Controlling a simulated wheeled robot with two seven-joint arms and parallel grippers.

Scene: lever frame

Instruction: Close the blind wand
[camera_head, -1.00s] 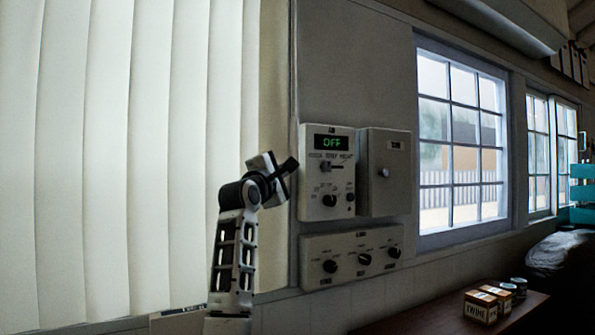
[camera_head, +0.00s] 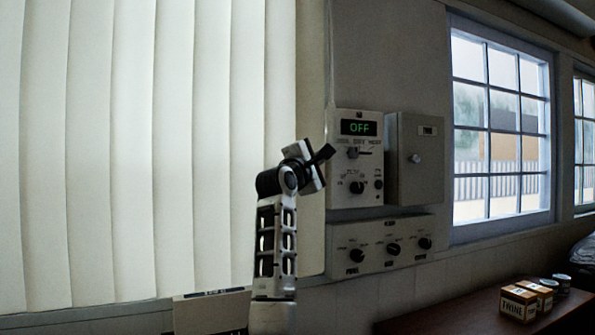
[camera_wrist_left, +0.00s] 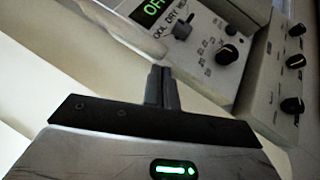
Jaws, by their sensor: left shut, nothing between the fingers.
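Tall pale vertical blind slats (camera_head: 150,150) fill the left of the head view, hanging side by side with no gaps seen. I cannot make out a wand for certain in either view. My left gripper (camera_head: 325,153) is raised in front of the blind's right edge, its tip overlapping the left edge of the control panel in the picture. In the left wrist view its two dark fingers (camera_wrist_left: 162,88) are together, with nothing between them. A pale, blurred strip lies beyond them at the upper left. My right gripper is not in view.
A control panel (camera_head: 340,190) reading OFF is on the wall right of the blind. A grey box (camera_head: 425,165) is beside it, and a panel with knobs (camera_head: 372,262) below. A paned window (camera_head: 500,160) is farther right. Small cartons (camera_head: 520,302) stand on a dark bench (camera_head: 440,318).

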